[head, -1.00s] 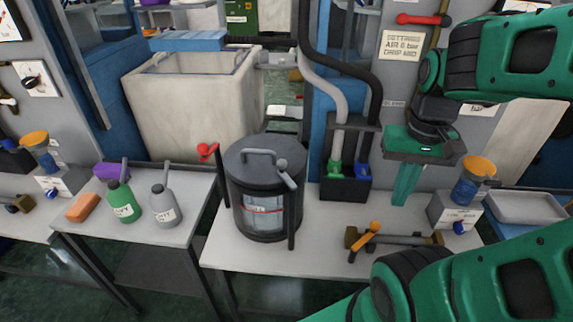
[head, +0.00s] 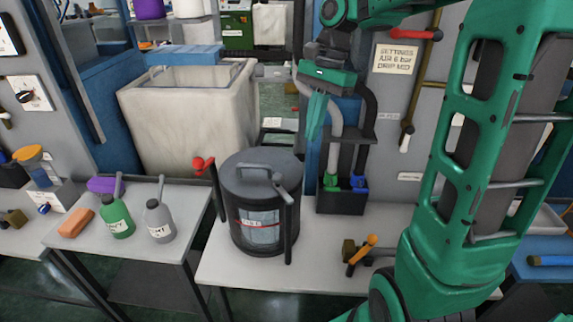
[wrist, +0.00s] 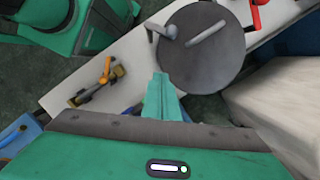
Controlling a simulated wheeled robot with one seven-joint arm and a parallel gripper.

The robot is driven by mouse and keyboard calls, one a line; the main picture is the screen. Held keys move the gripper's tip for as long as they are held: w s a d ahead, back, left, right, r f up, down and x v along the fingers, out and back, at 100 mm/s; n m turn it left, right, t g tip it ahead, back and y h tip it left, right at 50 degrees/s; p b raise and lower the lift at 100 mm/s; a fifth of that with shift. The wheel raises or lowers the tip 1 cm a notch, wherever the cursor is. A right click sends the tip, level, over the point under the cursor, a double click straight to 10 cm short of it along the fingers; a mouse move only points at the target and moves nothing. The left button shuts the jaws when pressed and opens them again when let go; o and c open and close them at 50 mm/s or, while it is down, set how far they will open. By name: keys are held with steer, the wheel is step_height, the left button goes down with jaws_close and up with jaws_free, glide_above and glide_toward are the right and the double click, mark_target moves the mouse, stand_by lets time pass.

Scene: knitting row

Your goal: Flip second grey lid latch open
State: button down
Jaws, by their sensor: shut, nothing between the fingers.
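A dark grey lidded pot (head: 262,232) stands on the white bench, its lid (head: 252,163) on with a bar handle on top. The grey-knobbed latch (head: 281,169) is at the lid's right front, its lever lying against the rim above a dark upright. It also shows in the wrist view (wrist: 170,32). The red-knobbed latch (head: 198,163) is at the left and points outward from the pot. My gripper (head: 312,138) is shut and empty, pointing down above and to the right of the pot, apart from both latches. In the wrist view its fingers (wrist: 162,78) show below the lid.
A dark holder (head: 342,200) with green and blue hose ends stands right of the pot. A brass valve with an orange handle (head: 362,250) lies at the front right. Grey (head: 158,222) and green (head: 119,218) bottles stand on the left table. A large pale tub (head: 185,120) is behind.

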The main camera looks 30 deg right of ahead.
mark_target(282, 187)
steer(key=shift+w+a+r+m, duration=0.15)
steer(key=shift+w+a+m, duration=0.15)
steer(key=shift+w, duration=0.35)
steer(key=x, duration=1)
steer(key=shift+s, duration=0.15)
steer(key=shift+s+a+r, duration=0.1)
steer(key=shift+s+a, duration=0.05)
steer(key=shift+a, duration=0.4)
steer(key=shift+s+a+r, duration=0.15)
steer(key=shift+s+a, duration=0.05)
steer(key=shift+a, duration=0.35)
steer(key=shift+s+a+r, duration=0.15)
steer(key=shift+a, duration=0.6)
